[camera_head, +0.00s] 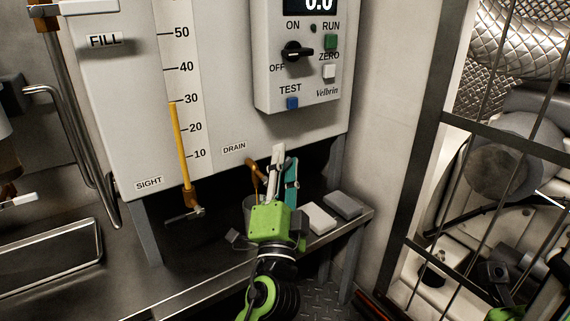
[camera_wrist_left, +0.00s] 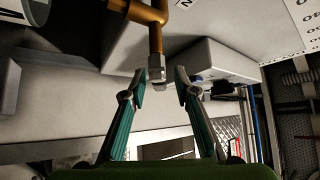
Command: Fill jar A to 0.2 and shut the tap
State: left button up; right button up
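My left gripper (camera_head: 277,160) points up beneath the DRAIN label on the white panel. It also shows in the left wrist view (camera_wrist_left: 158,82), where its two teal fingers stand open, one on each side of the metal end of a copper-coloured tap pipe (camera_wrist_left: 154,38). I cannot tell whether either finger touches it. Part of the drain pipe (camera_head: 256,174) shows behind the gripper. A grey rounded vessel (camera_head: 248,203) is mostly hidden there; no jar label is readable. The readout (camera_head: 318,5) shows 0.0, cut by the top edge. My right gripper is not distinguishable.
The amber sight column (camera_head: 178,140) stands near 30, with a small tap (camera_head: 184,214) below. Two grey blocks (camera_head: 318,218) (camera_head: 343,204) lie on the shelf at right of the gripper. A barred frame (camera_head: 410,170) stands farther right. A tray (camera_head: 50,260) lies at left.

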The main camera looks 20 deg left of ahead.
pick_arm(q)
jog(key=v, duration=1.2)
dwell(1.4)
